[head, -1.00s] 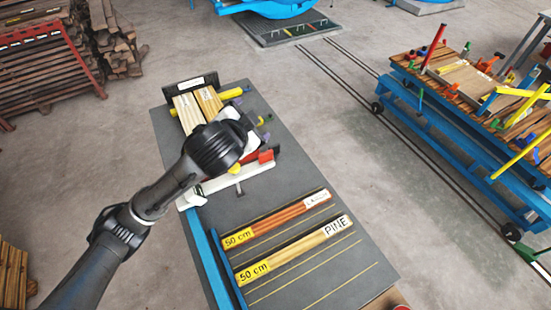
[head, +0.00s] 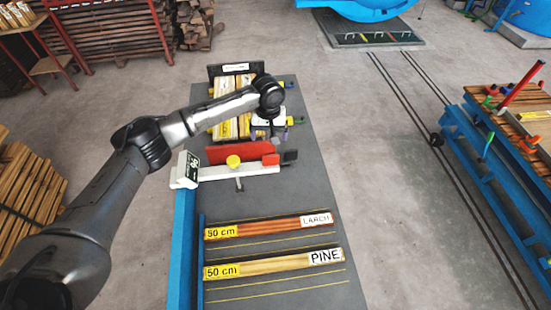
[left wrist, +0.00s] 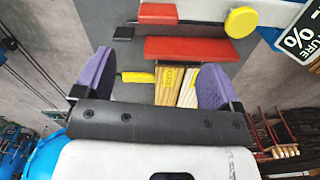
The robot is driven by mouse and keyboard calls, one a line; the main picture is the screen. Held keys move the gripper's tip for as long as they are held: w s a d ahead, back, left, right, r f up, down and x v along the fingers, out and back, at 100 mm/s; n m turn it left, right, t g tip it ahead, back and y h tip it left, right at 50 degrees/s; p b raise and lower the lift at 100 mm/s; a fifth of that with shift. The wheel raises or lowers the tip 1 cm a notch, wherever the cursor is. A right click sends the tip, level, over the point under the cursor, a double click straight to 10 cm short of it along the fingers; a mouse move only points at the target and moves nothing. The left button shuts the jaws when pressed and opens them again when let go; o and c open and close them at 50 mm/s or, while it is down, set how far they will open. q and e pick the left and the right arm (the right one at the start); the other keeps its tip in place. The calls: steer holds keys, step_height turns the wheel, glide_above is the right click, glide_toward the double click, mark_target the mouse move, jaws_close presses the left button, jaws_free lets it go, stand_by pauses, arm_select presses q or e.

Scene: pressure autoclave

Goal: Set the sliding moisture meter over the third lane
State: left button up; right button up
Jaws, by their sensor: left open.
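The moisture meter has a white crossbar (head: 238,173) with a yellow knob (head: 233,162), a red bar (head: 225,154) and a dark percent display (head: 193,168). It sits on the blue rail (head: 183,240) at the table's left edge, beyond the marked lanes. Yellow lines part the lanes; a LARCH piece (head: 265,226) and a PINE piece (head: 270,264) lie across the near half. My left gripper (head: 268,124) is behind the meter, mostly hidden by its wrist. In the left wrist view its purple fingers (left wrist: 155,84) are apart and empty, with the yellow knob (left wrist: 241,21) beyond them.
A blue cart (head: 490,150) loaded with wood stands at the right, beside floor rails (head: 440,140). Wood stacks are at the left.

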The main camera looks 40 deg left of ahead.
mark_target(270, 155)
arm_select(q)
steer(key=shift+n, duration=0.9)
step_height(270, 155, down, 12)
steer(key=shift+d+f, duration=0.1)
steer(key=shift+f, duration=0.75)
